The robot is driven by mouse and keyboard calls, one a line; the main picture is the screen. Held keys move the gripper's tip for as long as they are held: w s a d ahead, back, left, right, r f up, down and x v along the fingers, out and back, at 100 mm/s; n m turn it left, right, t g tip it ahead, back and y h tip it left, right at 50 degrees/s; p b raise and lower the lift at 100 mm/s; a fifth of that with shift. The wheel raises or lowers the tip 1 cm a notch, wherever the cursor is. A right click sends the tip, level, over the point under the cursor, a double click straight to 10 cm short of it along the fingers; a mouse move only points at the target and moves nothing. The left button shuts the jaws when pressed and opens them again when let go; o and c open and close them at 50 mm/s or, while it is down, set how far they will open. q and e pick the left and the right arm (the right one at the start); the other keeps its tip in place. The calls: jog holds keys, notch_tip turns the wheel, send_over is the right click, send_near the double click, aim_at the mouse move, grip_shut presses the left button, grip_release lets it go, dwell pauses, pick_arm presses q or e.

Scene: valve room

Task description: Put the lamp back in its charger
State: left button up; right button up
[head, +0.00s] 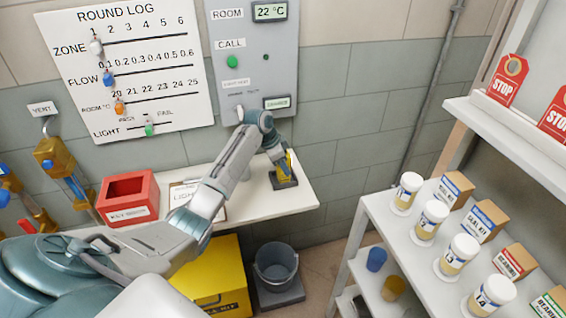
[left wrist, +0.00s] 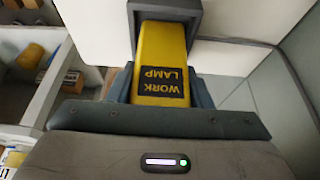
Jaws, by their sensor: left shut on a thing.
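The yellow lamp (left wrist: 162,55), labelled "WORK LAMP", lies between the fingers of my left gripper (left wrist: 160,88). The gripper is shut on it. In the left wrist view the lamp's far end meets the dark grey charger (left wrist: 198,20), whose frame surrounds that end. I cannot tell how deep it sits. In the head view my left gripper (head: 279,158) is at the right part of the wall shelf. The lamp (head: 287,165) shows there just over the dark charger base (head: 285,182), partly hidden by the gripper. My right gripper is not in view.
The white shelf (head: 250,205) also holds a red box (head: 128,198) and a label card (head: 183,193). Below are a yellow crate (head: 218,275) and a grey bucket (head: 276,268). A white rack (head: 390,222) with jars and cartons stands to the right.

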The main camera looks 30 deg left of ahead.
pick_arm(q)
jog(key=o, duration=1)
jog(key=shift+o, duration=1.1)
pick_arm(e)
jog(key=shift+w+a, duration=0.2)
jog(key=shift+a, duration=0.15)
pick_arm(q)
jog(key=b+v, duration=0.3)
jog(key=v, duration=0.9)
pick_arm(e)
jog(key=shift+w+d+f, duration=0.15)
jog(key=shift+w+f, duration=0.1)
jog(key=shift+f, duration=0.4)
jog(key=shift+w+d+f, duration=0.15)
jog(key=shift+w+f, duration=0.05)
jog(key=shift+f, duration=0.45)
